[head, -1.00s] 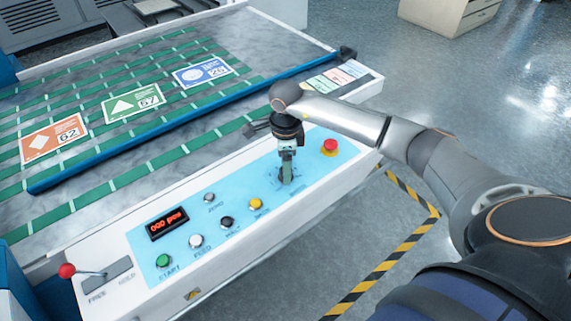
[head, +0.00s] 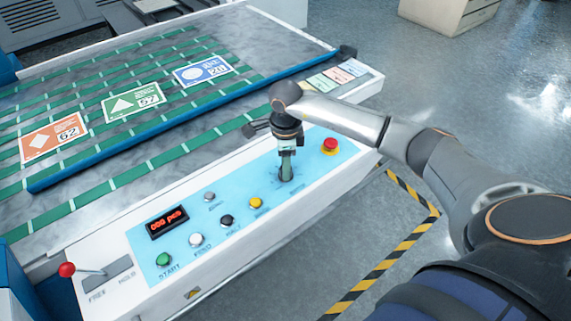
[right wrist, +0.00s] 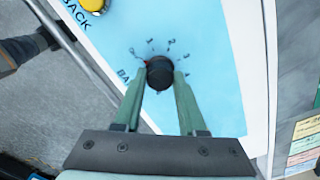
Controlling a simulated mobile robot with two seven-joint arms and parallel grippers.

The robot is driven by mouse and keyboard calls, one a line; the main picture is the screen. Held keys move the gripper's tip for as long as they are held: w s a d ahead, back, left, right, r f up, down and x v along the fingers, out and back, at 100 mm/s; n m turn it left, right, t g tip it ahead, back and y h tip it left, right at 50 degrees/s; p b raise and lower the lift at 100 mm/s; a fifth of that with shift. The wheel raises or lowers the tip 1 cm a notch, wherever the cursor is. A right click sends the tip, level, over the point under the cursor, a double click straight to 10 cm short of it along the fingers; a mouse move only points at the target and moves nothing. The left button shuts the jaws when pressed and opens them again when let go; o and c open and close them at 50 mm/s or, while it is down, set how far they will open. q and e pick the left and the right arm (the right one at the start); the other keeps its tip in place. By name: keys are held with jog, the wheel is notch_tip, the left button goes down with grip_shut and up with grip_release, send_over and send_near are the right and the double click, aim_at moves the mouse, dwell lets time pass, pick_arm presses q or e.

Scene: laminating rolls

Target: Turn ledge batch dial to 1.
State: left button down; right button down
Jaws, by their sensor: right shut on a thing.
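The batch dial (right wrist: 158,75) is a small dark round knob on the light blue control panel (head: 135,240). My right gripper (head: 286,178) points down at the panel and is shut on the dial. Its two green fingers (right wrist: 160,80) press the knob from both sides. In the head view the gripper mostly hides the dial. My left gripper is not in view.
A red stop button (head: 330,145) stands close right of the gripper, and a yellow button (head: 256,203) to its left. A display (head: 167,222) reads 000 pcs. A red-knobbed lever (head: 67,270) is at far left. Printed cards (head: 133,102) lie on the green-banded bed behind.

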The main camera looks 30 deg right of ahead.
jog(key=shift+m, duration=0.3)
jog(key=m, duration=0.3)
jog(key=shift+m+b, duration=0.35)
jog(key=shift+m, duration=1.65)
jog(key=shift+c, duration=2.4)
grip_release()
jog(key=shift+r, duration=0.1)
notch_tip(320, 180, up, 12)
jog(key=b, duration=0.1)
jog(key=shift+r, duration=0.2)
